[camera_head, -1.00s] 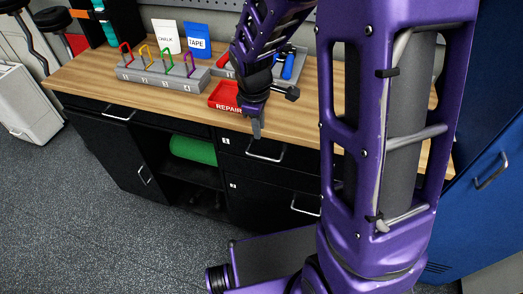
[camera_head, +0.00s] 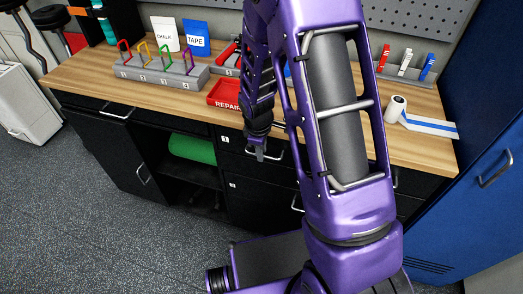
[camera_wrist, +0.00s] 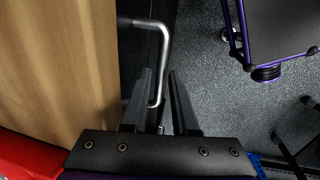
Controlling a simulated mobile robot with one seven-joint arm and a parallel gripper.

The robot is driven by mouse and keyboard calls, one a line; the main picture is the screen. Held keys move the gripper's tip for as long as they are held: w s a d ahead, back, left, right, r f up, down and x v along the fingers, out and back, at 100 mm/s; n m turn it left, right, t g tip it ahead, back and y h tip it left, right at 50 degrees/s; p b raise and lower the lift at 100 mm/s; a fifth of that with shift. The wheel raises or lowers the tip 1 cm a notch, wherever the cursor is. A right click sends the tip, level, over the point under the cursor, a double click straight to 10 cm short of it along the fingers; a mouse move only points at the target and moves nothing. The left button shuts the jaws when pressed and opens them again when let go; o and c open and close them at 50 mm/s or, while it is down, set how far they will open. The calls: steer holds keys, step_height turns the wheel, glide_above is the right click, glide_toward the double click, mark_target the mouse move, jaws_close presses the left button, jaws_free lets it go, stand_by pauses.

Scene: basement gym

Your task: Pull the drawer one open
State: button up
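Drawer one (camera_head: 232,146) is a black drawer front under the wooden worktop, marked with a small "1" label. It looks shut. Its silver bar handle (camera_head: 279,155) is partly hidden behind my gripper (camera_head: 257,154). In the wrist view the handle (camera_wrist: 163,50) runs lengthwise beside the worktop edge. There my gripper (camera_wrist: 161,75) is open, with the handle bar showing between its two dark fingers. I cannot tell whether either finger touches the bar.
A lower drawer (camera_head: 240,195) sits below. An open shelf with a green roll (camera_head: 192,149) is to the left. On the worktop (camera_head: 85,80) are a red REPAIR tray (camera_head: 222,94), a grey rack (camera_head: 160,76) with coloured loops, and a tape roll (camera_head: 396,108). A blue cabinet (camera_head: 470,210) stands right.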

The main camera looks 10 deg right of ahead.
jaws_close()
stand_by(1.4)
